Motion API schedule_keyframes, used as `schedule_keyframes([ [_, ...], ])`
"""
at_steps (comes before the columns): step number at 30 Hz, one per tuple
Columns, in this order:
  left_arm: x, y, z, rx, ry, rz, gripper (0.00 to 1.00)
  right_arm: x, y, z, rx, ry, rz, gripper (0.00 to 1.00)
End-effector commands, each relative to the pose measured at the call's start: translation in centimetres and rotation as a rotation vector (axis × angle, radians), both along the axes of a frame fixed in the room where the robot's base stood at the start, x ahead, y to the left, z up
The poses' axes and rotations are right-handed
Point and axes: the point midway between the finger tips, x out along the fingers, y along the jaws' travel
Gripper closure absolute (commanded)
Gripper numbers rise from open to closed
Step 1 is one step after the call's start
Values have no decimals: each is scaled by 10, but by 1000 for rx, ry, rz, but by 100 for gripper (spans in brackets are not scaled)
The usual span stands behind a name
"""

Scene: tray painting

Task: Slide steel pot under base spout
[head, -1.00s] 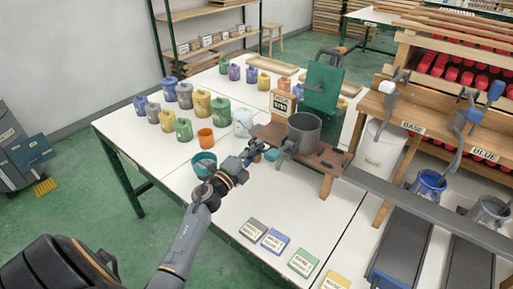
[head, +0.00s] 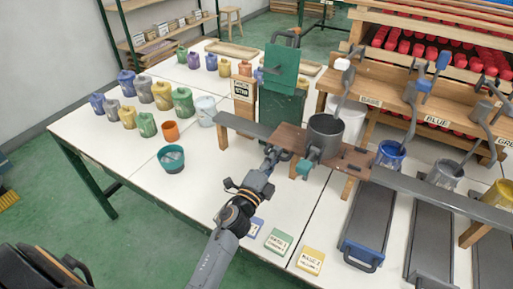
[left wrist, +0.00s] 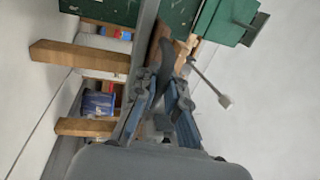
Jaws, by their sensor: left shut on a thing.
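The dark grey steel pot (head: 325,138) stands upright on a brown wooden sliding board (head: 290,137) on the long grey rail. A teal block (head: 304,168) sits at the board's front edge. The base spout (head: 338,103), a grey curved piece with a white knob near the "BASE" label (head: 371,101), hangs down just behind and above the pot in the picture. My left gripper (head: 272,154) is at the board's left front edge, shut on a part there; its fingers hide the exact grip. In the left wrist view, its fingers (left wrist: 163,85) close around a dark piece.
The grey rail (head: 430,190) runs on to the right past several dark conveyors (head: 365,215) with paint buckets such as the blue one (head: 390,154). A white bucket (head: 353,122) is behind the pot. A teal bowl (head: 171,159) and several paint cans stand left.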

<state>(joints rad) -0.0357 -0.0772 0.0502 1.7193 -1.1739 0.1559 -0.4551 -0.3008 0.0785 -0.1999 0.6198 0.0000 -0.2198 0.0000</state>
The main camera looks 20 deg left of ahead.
Motion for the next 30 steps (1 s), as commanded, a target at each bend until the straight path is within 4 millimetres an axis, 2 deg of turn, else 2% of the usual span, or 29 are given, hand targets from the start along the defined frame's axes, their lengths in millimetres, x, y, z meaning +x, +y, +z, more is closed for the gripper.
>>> schedule_keyframes([
  [1,-2,-7,-7,-2,11,0,100,0,0,-2,0,-1,0,60],
  [6,-3,-19,-7,0,13,0,100,1,0,-3,0,-1,0,60],
  [17,-3,-20,-8,2,14,1,100,1,0,-3,-1,-1,0,60],
  [18,-3,-20,-8,2,15,1,86,1,0,-3,-1,-1,0,60],
  [21,-3,-20,-7,3,13,2,66,1,-1,-3,-1,-1,0,60],
  [30,-3,-20,-4,1,7,1,66,2,-5,-3,-6,-2,2,60],
])
